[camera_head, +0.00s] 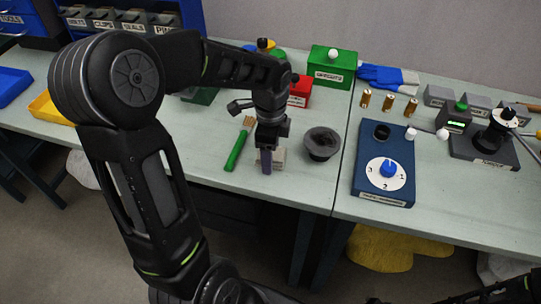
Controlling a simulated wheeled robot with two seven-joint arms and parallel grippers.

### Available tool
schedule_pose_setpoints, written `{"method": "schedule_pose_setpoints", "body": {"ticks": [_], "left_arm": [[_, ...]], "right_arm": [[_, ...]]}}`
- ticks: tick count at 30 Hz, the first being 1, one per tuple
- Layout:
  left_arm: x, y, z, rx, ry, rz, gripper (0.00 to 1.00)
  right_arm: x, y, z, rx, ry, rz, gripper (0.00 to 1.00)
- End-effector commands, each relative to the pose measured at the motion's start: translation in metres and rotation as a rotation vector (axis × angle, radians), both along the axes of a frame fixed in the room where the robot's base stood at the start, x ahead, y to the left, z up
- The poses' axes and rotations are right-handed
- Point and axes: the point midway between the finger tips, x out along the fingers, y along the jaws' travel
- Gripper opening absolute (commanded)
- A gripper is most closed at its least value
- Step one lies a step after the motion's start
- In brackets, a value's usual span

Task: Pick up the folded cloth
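The folded cloth (280,157) is a small beige-grey stack on the pale bench, near its front edge. My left gripper (267,160) points down over the cloth, with its fingers at the cloth and covering part of it. I cannot tell whether the fingers are apart or closed on the cloth. The cloth appears to rest on the bench. Only dark parts of my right arm show at the bottom right edge; its gripper is not visible.
A green-handled brush (238,147) lies just left of the cloth, and a dark round bowl (321,144) stands just right. A blue dial panel (385,190) is farther right. Red (299,92) and green (332,67) boxes stand behind. Bench space in front of the bowl is clear.

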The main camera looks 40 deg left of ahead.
Motion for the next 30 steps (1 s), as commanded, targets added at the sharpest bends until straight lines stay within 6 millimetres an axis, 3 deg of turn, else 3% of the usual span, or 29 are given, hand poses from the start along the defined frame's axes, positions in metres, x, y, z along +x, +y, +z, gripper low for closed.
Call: {"method": "schedule_pose_setpoints", "body": {"ticks": [18,26,30], "left_arm": [[0.000,0.000,0.000,0.000,0.000,0.000,0.15],[0.000,0.000,0.002,0.000,-0.001,0.000,0.15],[0.001,0.000,0.014,0.000,-0.003,0.000,0.15]], "right_arm": [[0.000,0.000,0.000,0.000,0.000,0.000,0.36],[0.000,0.000,0.000,0.000,0.000,0.000,0.36],[0.000,0.000,-0.001,0.000,0.000,0.000,0.36]]}}
